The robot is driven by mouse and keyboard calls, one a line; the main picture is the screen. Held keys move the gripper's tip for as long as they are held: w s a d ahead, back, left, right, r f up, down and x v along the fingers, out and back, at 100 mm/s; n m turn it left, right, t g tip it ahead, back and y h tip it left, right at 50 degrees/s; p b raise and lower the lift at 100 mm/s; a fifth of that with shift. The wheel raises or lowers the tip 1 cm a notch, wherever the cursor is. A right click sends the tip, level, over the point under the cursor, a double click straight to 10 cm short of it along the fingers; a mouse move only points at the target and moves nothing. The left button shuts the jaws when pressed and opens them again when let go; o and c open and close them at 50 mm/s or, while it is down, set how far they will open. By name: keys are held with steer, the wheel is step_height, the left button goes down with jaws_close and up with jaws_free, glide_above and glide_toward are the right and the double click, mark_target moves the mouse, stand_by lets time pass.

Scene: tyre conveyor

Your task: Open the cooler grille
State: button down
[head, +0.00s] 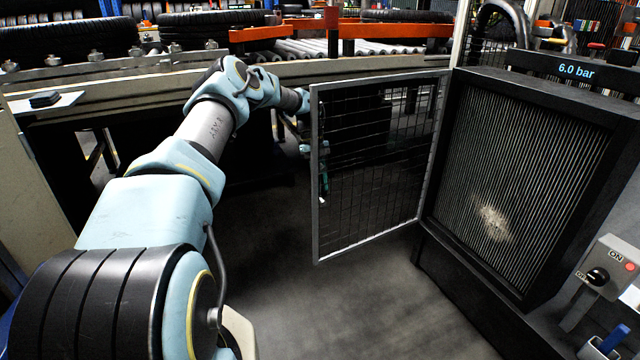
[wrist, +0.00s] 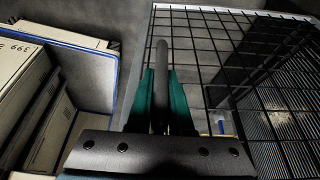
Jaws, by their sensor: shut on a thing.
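The cooler grille (head: 315,180) is a black wire mesh in a grey frame. In the head view it stands swung out to the left from its hinge side, at a wide angle to the cooler (head: 530,130). The cooler's finned face is uncovered, with a pale dirt patch (head: 493,222) low on it. My gripper (head: 318,165) is at the grille's free edge, partly hidden behind the mesh. In the wrist view my gripper's teal fingers (wrist: 160,98) are closed around a dark bar handle (wrist: 161,60) beside the grille frame (wrist: 215,10).
A switch box (head: 612,262) sits at the lower right of the cooler. A conveyor with rollers (head: 370,47) and tyres (head: 60,40) runs along the back. In the wrist view, a blue-rimmed bin (wrist: 112,65) with boxes is at left. The floor (head: 330,310) below the grille is clear.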

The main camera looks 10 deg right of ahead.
steer(key=shift+a+f, duration=0.1)
steer(key=shift+a, duration=0.15)
steer(key=c, duration=1.1)
jaws_free()
steer(key=shift+d, duration=0.1)
steer(key=v, duration=1.1)
steer(key=shift+p, duration=0.35)
